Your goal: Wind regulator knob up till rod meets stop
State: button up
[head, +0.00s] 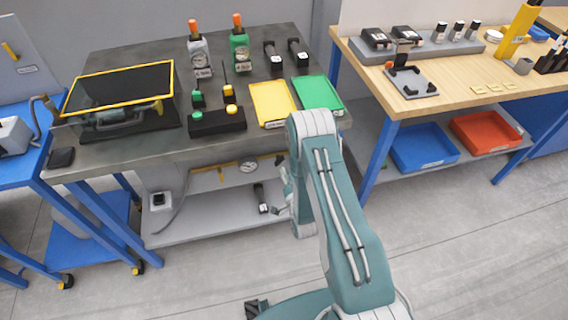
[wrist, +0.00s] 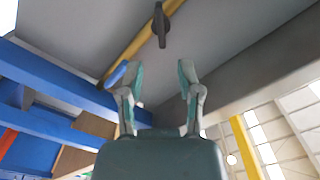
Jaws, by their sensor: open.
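Two upright units with round gauges and orange tops stand on the grey bench in the head view, one grey (head: 199,52) and one green (head: 239,48). Below the bench top, a yellow pipe (head: 205,182) and a round gauge (head: 249,165) show. In the wrist view, the yellow pipe (wrist: 133,43) runs under a grey surface, with a dark knob or handle (wrist: 160,26) hanging from it. I cannot tell which part is the regulator knob; no rod or stop is clear. My gripper (wrist: 159,78) is open and empty, below and apart from the dark handle. In the head view my arm partly hides it.
The grey bench (head: 130,52) has a lower shelf (head: 205,215) holding a black object (head: 261,197). A yellow tray (head: 272,102) and a green tray (head: 318,93) lie on top. A wooden table (head: 455,95) stands right. Blue legs flank the space; the floor in front is clear.

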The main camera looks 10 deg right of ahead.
aim_at(279, 161)
jog(key=s, duration=0.5)
jog(key=o, duration=0.3)
jog(key=w+n, duration=0.3)
jog(key=w, duration=0.1)
jog(key=w+a+f+n, duration=0.1)
jog(key=w+n, duration=0.5)
jog(key=w, duration=0.1)
jog(key=shift+w+a+f+n, duration=0.15)
jog(key=shift+w+n, duration=0.15)
jog(key=shift+w, duration=0.05)
